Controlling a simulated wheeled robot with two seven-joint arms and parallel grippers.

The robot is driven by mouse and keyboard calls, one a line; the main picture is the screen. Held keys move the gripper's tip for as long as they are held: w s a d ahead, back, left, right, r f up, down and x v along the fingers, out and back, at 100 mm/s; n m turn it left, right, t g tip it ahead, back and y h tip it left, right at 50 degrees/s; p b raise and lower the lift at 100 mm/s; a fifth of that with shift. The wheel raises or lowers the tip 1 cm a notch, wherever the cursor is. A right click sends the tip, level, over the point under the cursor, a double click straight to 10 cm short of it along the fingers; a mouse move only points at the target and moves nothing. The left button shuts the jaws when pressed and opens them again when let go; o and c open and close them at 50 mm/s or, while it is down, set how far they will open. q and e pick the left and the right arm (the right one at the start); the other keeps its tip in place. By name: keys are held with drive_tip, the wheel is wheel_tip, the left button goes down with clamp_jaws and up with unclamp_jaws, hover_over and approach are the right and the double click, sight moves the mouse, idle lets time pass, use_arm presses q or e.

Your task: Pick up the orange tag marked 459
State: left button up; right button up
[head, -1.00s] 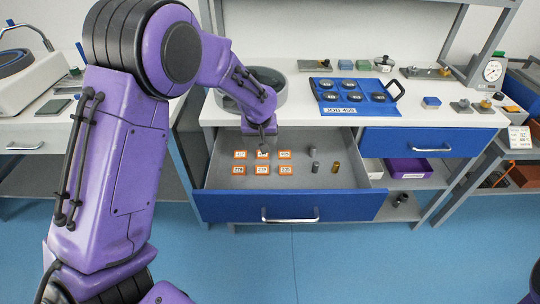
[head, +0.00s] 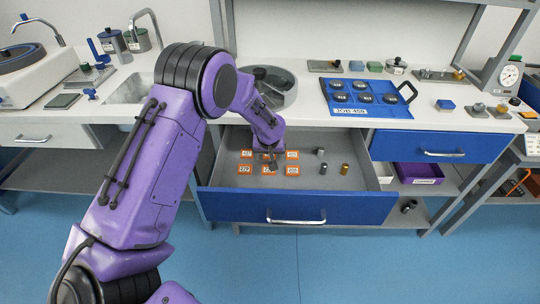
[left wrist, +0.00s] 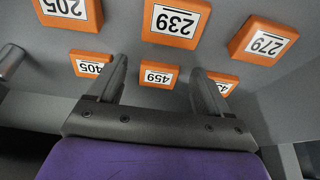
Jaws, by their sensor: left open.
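The orange tag marked 459 (left wrist: 159,75) lies flat on the drawer floor, between my left gripper's fingers in the left wrist view. My left gripper (left wrist: 157,83) is open, with one finger on each side of that tag and nothing held. In the head view my left gripper (head: 269,164) is over the middle of the tags and hides most of the 459 tag. I cannot tell whether the fingers touch the drawer floor. My right gripper is not in view.
Other orange tags surround it: 405 (left wrist: 90,65), 239 (left wrist: 175,22), 205 (left wrist: 69,10), 279 (left wrist: 263,42) and a partly hidden one (left wrist: 222,84). The open drawer (head: 350,197) also holds small cylinders (head: 345,170) on the right. A blue tray (head: 345,109) sits on the bench above.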

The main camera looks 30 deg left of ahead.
use_arm(q)
drive_tip(key=c, duration=1.1)
